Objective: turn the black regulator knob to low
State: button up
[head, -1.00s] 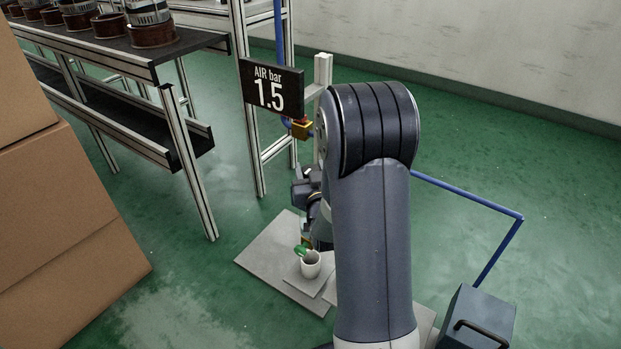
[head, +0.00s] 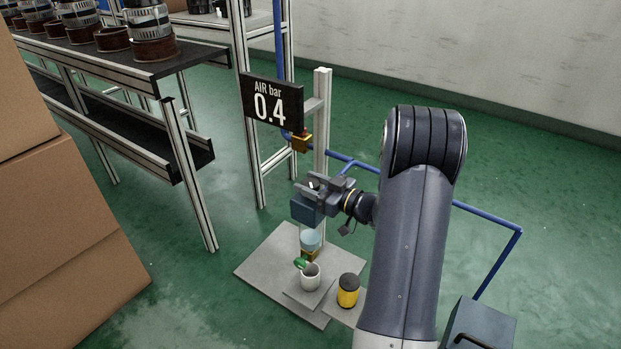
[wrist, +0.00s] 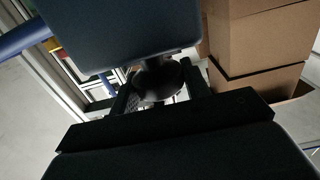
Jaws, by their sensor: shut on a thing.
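The black regulator knob (wrist: 160,80) shows there as a dark round shape at the end of a short stem. My gripper (head: 313,187) is at the regulator's top and shut on the knob, one finger on each side in the wrist view. In the head view the fingers mostly hide the knob; its pointer cannot be read. The air sign (head: 270,102) reads 0.4 bar.
Blue pipe (head: 487,218) runs behind my arm. A workbench (head: 150,68) is at left, cardboard boxes (head: 60,220) at far left.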

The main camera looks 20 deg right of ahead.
jog(key=n+g+y+p, duration=0.1)
jog(key=n+g+y, duration=0.1)
jog(key=n+g+y+p, duration=0.2)
jog(key=g+y, duration=0.1)
jog(key=shift+w+r+n, duration=0.1)
jog(key=shift+r+n, duration=0.1)
jog(key=shift+n, duration=0.1)
jog(key=n+g+y, duration=0.1)
jog(key=n+g, duration=0.1)
jog(key=g, duration=0.1)
jog(key=n+g+y+p, duration=0.1)
jog(key=n+g, duration=0.1)
jog(key=g, duration=0.1)
jog(key=shift+f+y, duration=0.1)
jog(key=shift+y, duration=0.3)
jog(key=shift+n+g, duration=0.4)
jog(key=o, duration=1)
jog(key=shift+a, duration=0.1)
jog(key=shift+c, duration=0.2)
jog(key=s+d+p, duration=0.1)
jog(key=d+p, duration=0.1)
jog(key=d, duration=0.5)
jog(key=shift+s+d, duration=0.2)
jog(key=shift+s, duration=0.05)
